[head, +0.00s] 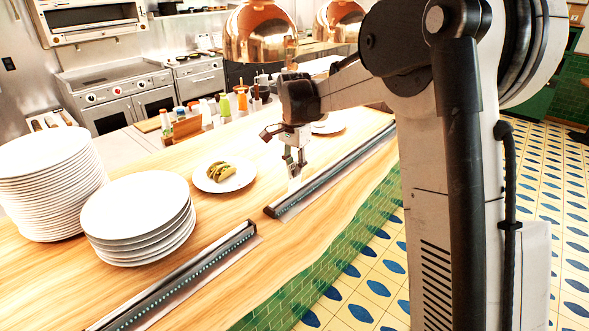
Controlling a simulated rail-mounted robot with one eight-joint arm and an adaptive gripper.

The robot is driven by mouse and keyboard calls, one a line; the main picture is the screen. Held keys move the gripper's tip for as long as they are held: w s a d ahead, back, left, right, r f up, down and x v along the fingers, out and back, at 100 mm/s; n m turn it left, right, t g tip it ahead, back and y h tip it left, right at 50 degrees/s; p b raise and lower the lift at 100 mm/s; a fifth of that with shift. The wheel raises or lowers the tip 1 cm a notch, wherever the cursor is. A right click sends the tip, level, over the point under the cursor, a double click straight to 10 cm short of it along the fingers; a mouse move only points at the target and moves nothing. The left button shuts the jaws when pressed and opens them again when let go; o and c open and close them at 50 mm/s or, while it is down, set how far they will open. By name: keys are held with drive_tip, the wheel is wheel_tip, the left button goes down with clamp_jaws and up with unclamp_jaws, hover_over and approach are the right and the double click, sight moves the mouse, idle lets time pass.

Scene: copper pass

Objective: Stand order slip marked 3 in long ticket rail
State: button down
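My gripper (294,172) points down over the near end of a dark ticket rail (335,168) on the wooden counter. A small white slip (294,185) shows at the fingertips, upright and close to that rail; the fingers appear shut on it. Its mark is too small to read, and I cannot tell whether it touches the rail. A second dark ticket rail (180,282) lies nearer on the counter and runs out of the picture at the bottom. Which rail is the longer cannot be told.
A white plate with tacos (224,175) sits left of my gripper. Two plate stacks (138,215) (45,180) stand at the left. Several bottles (225,105) stand behind. Copper lamps (260,35) hang above. The counter between the taco plate and the rails is clear.

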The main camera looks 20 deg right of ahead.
sight(294, 189)
drive_tip(key=shift+f+b, duration=1.15)
drive_tip(key=shift+f, duration=0.3)
idle(1.2)
drive_tip(key=shift+f, duration=0.25)
drive_tip(key=shift+f+b, duration=0.1)
drive_tip(key=shift+b, duration=0.3)
idle(0.5)
drive_tip(key=c, duration=1.4)
unclamp_jaws()
drive_tip(key=shift+o, duration=0.2)
drive_tip(key=shift+r+p, duration=1.4)
drive_tip(key=shift+r, duration=1.65)
